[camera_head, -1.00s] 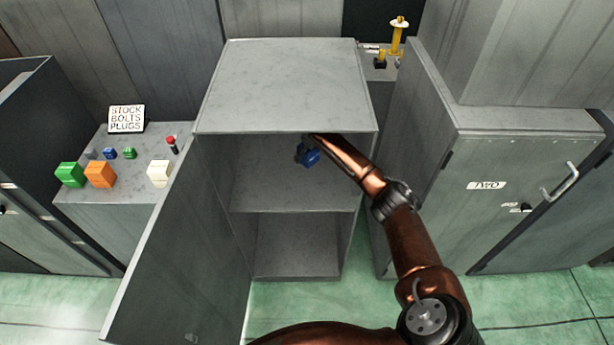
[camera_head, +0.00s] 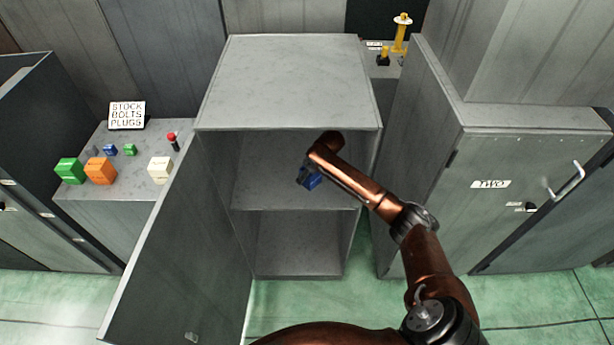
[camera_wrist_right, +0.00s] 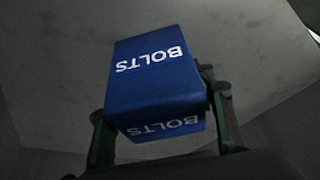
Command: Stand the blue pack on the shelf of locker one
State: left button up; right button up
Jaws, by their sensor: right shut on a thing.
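The blue pack (camera_head: 314,182), lettered BOLTS, is held in my right gripper (camera_head: 303,176) inside the upper compartment of the open locker (camera_head: 285,85). The pack fills the middle of the right wrist view (camera_wrist_right: 155,85), with green-edged fingers of the right gripper (camera_wrist_right: 165,130) on either side. In the head view the pack is in front of the bare grey shelf (camera_head: 260,195), near its front edge. I cannot tell whether it touches the shelf. The forearm partly hides the compartment's right side. My left gripper is not in view.
The locker door (camera_head: 180,250) stands open to the left. A shut locker marked TWO (camera_head: 490,184) is on the right. A left-hand bench (camera_head: 95,205) holds an orange block (camera_head: 101,171), a green block (camera_head: 70,171) and a white block (camera_head: 160,170). The lower compartment (camera_head: 295,245) looks empty.

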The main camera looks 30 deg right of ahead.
jog(key=shift+r, duration=0.1)
jog(key=o, duration=1.4)
jog(key=p+v, duration=0.2)
jog(key=v, duration=0.5)
jog(key=shift+s+r, duration=0.2)
